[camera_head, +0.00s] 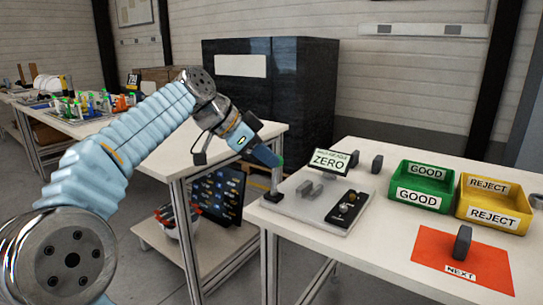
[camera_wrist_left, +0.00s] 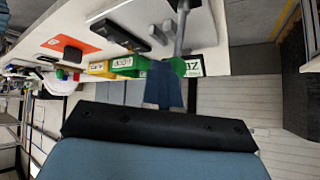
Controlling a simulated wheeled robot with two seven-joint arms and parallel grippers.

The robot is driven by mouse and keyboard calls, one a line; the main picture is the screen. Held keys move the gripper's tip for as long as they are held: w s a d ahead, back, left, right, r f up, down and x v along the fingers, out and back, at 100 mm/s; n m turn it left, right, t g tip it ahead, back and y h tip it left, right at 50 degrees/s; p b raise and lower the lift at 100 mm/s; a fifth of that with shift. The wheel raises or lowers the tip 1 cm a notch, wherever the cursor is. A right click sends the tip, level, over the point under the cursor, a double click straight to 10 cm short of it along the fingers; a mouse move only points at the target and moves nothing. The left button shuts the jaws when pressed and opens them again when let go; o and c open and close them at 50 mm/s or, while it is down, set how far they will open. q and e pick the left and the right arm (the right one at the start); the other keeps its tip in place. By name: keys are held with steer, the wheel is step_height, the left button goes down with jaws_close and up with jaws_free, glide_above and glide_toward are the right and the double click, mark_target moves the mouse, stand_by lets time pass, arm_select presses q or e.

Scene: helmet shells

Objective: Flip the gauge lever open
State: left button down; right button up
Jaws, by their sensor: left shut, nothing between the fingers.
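The gauge stands on a grey plate (camera_head: 312,205) at the left end of the white table. Its metal post (camera_head: 277,180) rises from a dark foot, with a small green part at the top by my fingers. The post also shows in the wrist view (camera_wrist_left: 181,32), which is upside down. Which part is the lever, and how it is set, I cannot tell. My left gripper (camera_head: 268,157) is shut and empty, its tips right by the post's top; whether they touch is unclear. The display (camera_head: 333,160) reads ZERO. My right gripper is not in view.
A black control box (camera_head: 347,211) with knobs sits on the plate. To the right are a green GOOD bin (camera_head: 422,171), a yellow REJECT bin (camera_head: 491,190) and an orange NEXT mat (camera_head: 436,262) bearing a dark part (camera_head: 462,243). The table's front middle is clear.

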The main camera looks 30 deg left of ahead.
arm_select(q)
steer(key=a+h, duration=0.1)
steer(key=a+n+h, duration=0.1)
steer(key=a+h, duration=0.1)
steer(key=a+f+n+h, duration=0.1)
steer(key=shift+w+a, duration=0.15)
steer(key=shift+a, duration=0.25)
steer(key=shift+r, duration=0.1)
steer(key=shift+r+p, duration=0.8)
